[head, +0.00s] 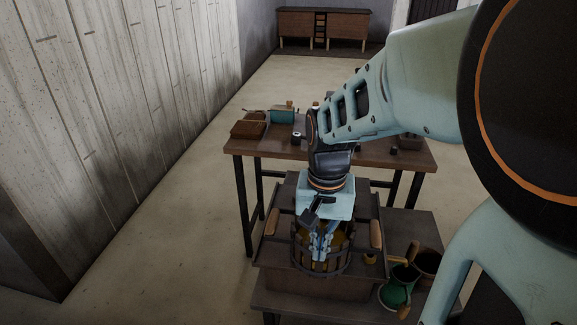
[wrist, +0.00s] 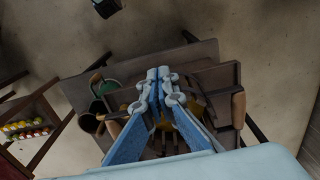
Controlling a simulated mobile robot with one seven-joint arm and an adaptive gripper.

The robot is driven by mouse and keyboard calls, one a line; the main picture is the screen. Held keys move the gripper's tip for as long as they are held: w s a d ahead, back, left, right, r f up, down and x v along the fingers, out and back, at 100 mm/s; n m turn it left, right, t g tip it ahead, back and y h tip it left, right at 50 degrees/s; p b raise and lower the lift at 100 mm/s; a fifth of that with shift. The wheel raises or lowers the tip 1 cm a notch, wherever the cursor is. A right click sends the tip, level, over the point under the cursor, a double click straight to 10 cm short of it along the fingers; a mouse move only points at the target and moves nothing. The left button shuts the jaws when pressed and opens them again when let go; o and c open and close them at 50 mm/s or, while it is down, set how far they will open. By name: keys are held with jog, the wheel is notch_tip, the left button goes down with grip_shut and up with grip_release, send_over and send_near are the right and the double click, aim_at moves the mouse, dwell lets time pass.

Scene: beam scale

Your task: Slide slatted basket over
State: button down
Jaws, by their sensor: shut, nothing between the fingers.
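The slatted basket (head: 301,263) is round, with dark upright slats and yellowish-brown contents. It stands on a brown tray or board with wooden handles in the head view. My gripper (head: 322,254) points down at the basket, its blue fingers overlapping the basket's opening and slats. I cannot tell whether the fingertips are inside it or in front of it. In the wrist view my gripper (wrist: 159,74) has its fingertips together with nothing between them. The fingers hide most of the basket there; a yellowish part (wrist: 192,108) shows beside them.
The tray's handles (head: 272,222) flank the basket. A green can (head: 396,291) and a dark pot (head: 428,263) stand to the right on the low table (head: 410,226). Behind, a higher table (head: 262,146) carries a brown box (head: 247,127) and a teal object (head: 283,116). Open floor lies left.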

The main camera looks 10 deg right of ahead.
aim_at(318, 262)
jog(key=w+f, duration=0.1)
jog(key=f, duration=0.2)
jog(key=w+f, duration=0.1)
jog(key=f, duration=0.2)
jog(key=d+f, duration=0.1)
jog(key=f, duration=0.3)
jog(key=shift+w, duration=0.4)
jog(key=shift+w+d, duration=0.1)
jog(key=shift+w, duration=0.35)
jog(key=shift+w, duration=0.1)
